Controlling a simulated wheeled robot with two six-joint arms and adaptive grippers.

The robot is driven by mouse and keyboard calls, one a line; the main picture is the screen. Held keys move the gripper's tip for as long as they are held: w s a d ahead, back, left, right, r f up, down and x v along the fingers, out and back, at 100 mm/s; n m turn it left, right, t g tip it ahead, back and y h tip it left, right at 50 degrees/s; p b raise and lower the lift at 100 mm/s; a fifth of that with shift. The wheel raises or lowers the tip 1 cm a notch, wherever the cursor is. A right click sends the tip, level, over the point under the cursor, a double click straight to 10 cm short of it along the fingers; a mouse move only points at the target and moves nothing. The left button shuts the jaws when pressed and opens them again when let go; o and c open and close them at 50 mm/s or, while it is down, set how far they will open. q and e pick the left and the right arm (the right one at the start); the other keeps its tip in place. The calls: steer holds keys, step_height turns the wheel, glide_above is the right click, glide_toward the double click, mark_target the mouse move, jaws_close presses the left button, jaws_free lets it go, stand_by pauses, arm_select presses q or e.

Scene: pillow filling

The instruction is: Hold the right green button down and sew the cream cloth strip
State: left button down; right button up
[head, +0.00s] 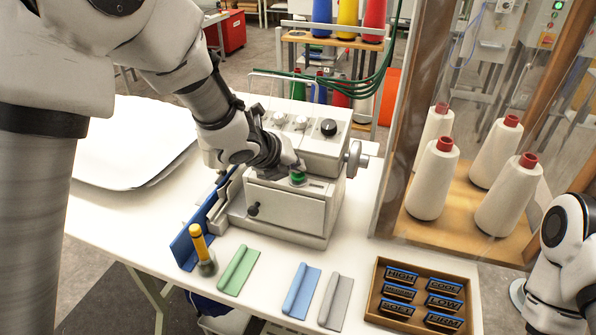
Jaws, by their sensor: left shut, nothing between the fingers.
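A cream sewing machine (290,212) stands on the white table. One green button (297,179) shows on the right part of its front ledge. My left gripper (299,168) is shut and empty, with its fingertips at the top of this button. They look to be touching it, but I cannot tell how far it is pressed. My left arm covers the machine's left side, and no second green button shows. I cannot make out a cream cloth strip. My right arm shows at the right edge, but its gripper is out of view.
A blue guide (190,247) and a yellow-handled tool (198,243) stand left of the machine. Green (238,270), blue (301,291) and grey (335,301) pieces lie in front. A wooden label tray (376,283) is front right. White thread cones (433,180) stand behind a clear panel.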

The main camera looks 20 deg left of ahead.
mark_target(296, 176)
arm_select(q)
steer(key=shift+r, duration=0.5)
step_height(296, 176, up, 5)
steer(key=p, duration=0.5)
steer(key=shift+r, duration=0.1)
